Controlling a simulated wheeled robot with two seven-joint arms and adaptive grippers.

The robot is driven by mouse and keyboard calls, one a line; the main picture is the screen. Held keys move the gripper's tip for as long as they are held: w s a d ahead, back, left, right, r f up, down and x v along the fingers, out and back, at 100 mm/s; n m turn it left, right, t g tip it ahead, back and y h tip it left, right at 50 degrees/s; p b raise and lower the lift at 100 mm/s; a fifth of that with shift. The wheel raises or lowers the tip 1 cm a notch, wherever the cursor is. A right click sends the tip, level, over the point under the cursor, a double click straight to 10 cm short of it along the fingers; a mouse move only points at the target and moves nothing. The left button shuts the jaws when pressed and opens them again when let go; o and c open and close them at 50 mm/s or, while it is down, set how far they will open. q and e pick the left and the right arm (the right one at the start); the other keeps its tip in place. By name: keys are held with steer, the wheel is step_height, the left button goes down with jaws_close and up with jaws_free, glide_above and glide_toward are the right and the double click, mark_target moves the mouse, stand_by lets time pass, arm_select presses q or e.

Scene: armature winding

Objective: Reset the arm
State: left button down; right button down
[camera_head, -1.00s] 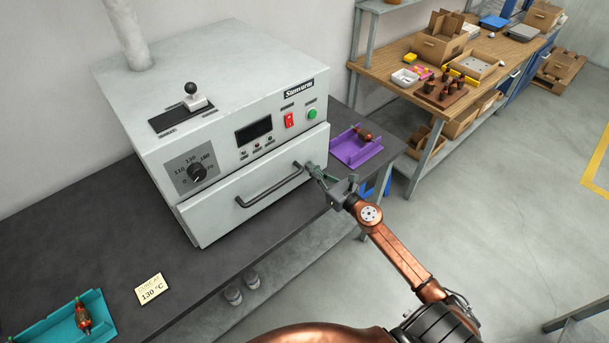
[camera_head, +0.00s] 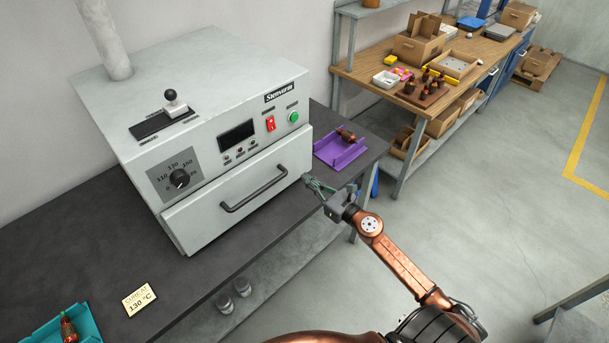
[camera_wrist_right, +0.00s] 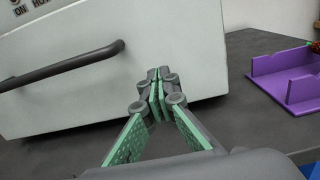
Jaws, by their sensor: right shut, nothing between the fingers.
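My right gripper (camera_head: 316,186) is shut and empty, just off the lower right corner of the oven's closed front. In the right wrist view its green-padded fingers (camera_wrist_right: 156,95) meet at the tips, with the oven door (camera_wrist_right: 185,60) behind them. The dark door handle (camera_head: 254,194) lies to the gripper's left, clear of it; it also shows in the right wrist view (camera_wrist_right: 60,67). My right arm (camera_head: 400,258) comes in from the bottom right. My left gripper is not in view.
The grey oven (camera_head: 210,110) stands on a dark bench (camera_head: 90,240). A purple tray (camera_head: 340,155) holding an armature is right of the oven. A teal tray (camera_head: 85,325) with another armature and a 130 °C card (camera_head: 139,299) are at lower left. Open floor (camera_head: 500,200) lies to the right.

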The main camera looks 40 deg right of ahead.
steer(key=s+d+b, duration=0.1)
steer(key=s, duration=0.7)
steer(key=shift+f, duration=0.15)
